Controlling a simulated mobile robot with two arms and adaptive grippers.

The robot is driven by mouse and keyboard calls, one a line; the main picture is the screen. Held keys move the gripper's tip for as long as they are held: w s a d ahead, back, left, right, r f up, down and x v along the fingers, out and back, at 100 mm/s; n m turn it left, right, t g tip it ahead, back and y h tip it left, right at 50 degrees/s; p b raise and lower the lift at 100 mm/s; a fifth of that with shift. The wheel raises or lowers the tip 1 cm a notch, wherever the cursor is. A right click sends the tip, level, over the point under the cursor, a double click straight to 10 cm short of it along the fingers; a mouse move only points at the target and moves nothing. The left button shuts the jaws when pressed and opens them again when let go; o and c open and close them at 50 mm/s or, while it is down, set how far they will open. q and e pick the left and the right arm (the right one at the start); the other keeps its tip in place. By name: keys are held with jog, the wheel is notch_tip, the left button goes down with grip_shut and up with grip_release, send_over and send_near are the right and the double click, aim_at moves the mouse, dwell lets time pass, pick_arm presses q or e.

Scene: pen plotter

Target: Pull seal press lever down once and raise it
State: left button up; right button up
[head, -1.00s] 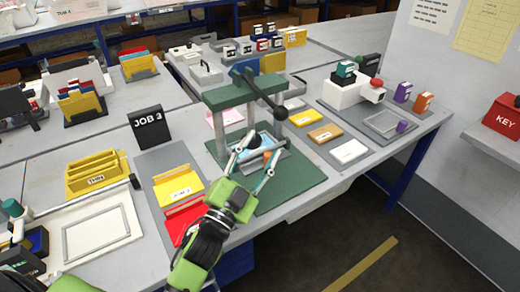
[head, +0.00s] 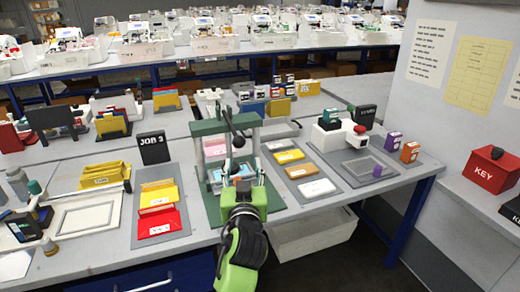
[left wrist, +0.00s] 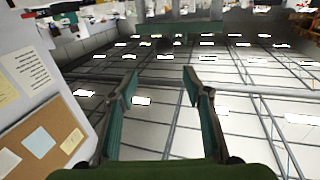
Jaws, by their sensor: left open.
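The seal press has a green frame (head: 210,128) and stands on a green base plate at the middle of the bench. Its black lever (head: 228,119) hangs forward at the front, ending in a round knob (head: 239,142). My left gripper (head: 245,166) is open in front of the press, its fingers pointing up, with the knob just above and between the fingertips in the picture. I cannot tell whether they touch. The left wrist view shows the fingers (left wrist: 160,78) apart with nothing between them. A light-blue item (head: 217,174) in the press is partly hidden. My right gripper is not in view.
Left of the press are red and yellow trays (head: 160,222) and a JOB 3 sign (head: 153,148). To the right are yellow, orange and white pads (head: 316,188) and a white device (head: 335,135). A red KEY box (head: 488,170) sits by the wall.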

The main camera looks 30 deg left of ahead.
aim_at(239, 145)
pick_arm(q)
jog(key=x, duration=0.4)
jog(key=p+x, duration=0.1)
jog(key=x, duration=0.3)
jog(key=a+p+x, duration=0.1)
jog(key=x, duration=0.4)
jog(key=shift+s+f, duration=0.25)
jog(key=shift+w+a, duration=0.35)
jog(key=shift+w, duration=0.15)
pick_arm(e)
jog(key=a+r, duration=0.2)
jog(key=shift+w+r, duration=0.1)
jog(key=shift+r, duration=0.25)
